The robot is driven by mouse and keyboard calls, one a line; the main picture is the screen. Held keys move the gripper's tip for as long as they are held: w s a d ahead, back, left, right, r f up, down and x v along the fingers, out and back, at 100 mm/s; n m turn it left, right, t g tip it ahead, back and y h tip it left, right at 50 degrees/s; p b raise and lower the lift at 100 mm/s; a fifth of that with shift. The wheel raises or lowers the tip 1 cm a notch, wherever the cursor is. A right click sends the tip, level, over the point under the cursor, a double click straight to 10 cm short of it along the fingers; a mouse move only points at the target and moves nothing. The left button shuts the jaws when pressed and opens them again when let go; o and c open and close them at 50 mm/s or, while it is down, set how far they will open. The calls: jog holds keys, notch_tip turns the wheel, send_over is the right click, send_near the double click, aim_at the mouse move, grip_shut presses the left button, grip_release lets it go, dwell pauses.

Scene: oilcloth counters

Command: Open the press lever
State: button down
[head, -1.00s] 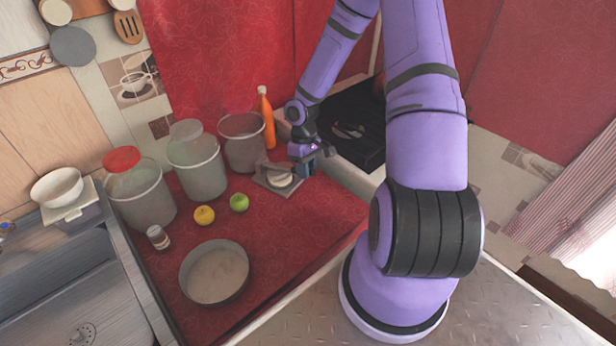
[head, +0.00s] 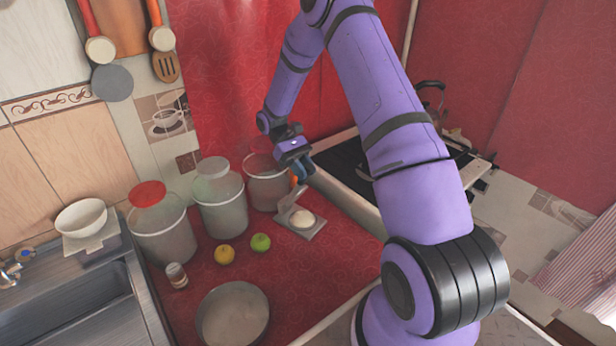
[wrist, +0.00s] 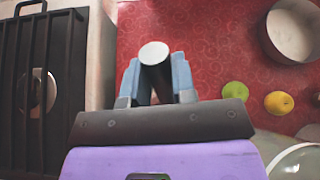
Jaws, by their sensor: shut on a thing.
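The press (head: 316,233) stands on the red counter in the head view, a flat grey base with a pale round disc (head: 302,218) in its middle. Its lever (head: 290,199) tilts up from the back left of the base, clear of the disc. My gripper (head: 302,172) is above the press at the lever's upper end. In the wrist view my gripper (wrist: 155,80) has its two blue fingers shut on either side of the lever, whose pale round end (wrist: 153,53) shows between them. The exact contact is partly hidden.
Clear bins (head: 221,205) stand left of the press along the back. A yellow fruit (head: 225,255), a green fruit (head: 260,242), a small jar (head: 176,275) and a round pan (head: 232,315) are on the counter. A black stove (wrist: 35,95) lies to the right in the head view.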

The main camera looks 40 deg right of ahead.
jog(key=shift+w+a+r+g, duration=0.2)
jog(key=shift+w+g, duration=0.2)
jog(key=shift+w, duration=0.1)
jog(key=c, duration=0.9)
grip_release()
jog(key=shift+r, duration=0.2)
notch_tip(320, 180, up, 4)
jog(key=shift+f, duration=0.25)
jog(key=s+a, duration=0.1)
jog(key=s, duration=0.4)
jog(key=s+a, duration=0.1)
jog(key=s, duration=0.4)
jog(key=s+a+r, duration=0.1)
jog(key=s+a, duration=0.1)
jog(key=s, duration=0.3)
jog(key=shift+s, duration=0.25)
